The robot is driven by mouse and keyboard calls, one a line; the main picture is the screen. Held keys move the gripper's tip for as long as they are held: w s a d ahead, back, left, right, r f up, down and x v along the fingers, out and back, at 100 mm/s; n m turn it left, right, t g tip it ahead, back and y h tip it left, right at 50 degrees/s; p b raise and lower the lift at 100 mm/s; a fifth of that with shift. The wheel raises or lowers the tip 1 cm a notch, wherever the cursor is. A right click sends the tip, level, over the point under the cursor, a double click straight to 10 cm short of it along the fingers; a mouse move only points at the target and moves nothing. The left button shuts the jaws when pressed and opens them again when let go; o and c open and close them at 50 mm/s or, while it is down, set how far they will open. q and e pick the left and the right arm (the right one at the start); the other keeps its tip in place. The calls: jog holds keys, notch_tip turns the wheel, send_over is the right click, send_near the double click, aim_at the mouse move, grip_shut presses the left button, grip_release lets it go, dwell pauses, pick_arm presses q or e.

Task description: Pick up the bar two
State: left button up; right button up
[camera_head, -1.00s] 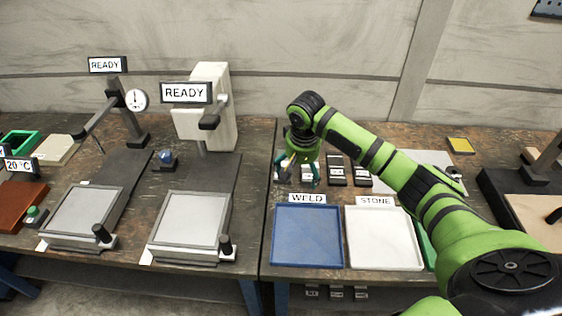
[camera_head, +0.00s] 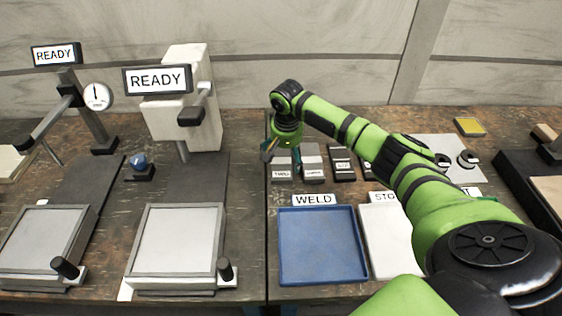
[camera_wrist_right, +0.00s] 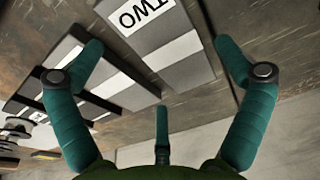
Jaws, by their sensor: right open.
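The bar two (camera_wrist_right: 157,38) is a grey bar with a white label reading "TWO" and a light band, seen upside down in the right wrist view. In the head view it appears to be the leftmost bar (camera_head: 281,174) of the row, partly hidden by my right gripper. My right gripper (camera_head: 282,152) is over the back end of that bar. In the right wrist view its teal fingers (camera_wrist_right: 160,52) are spread open, with the bar between and beyond them and nothing held. I cannot tell the exact height gap. My left gripper is not in view.
More labelled bars (camera_head: 313,163) lie close beside it on the right. A blue tray (camera_head: 320,245) marked WELD and a white tray (camera_head: 392,250) stand in front. Two instruments with READY signs (camera_head: 157,79) stand on the left table. Grey wall behind.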

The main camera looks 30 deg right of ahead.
jog(key=shift+w+d+f, duration=0.1)
jog(key=shift+w+f, duration=0.1)
jog(key=shift+f, duration=0.85)
jog(key=shift+w+f, duration=0.1)
jog(key=shift+f, duration=0.1)
jog(key=shift+r, duration=0.1)
jog(key=c, duration=1.6)
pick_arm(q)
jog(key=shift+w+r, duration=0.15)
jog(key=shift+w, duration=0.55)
pick_arm(e)
jog(key=shift+w+r, duration=0.1)
jog(key=shift+r, duration=0.15)
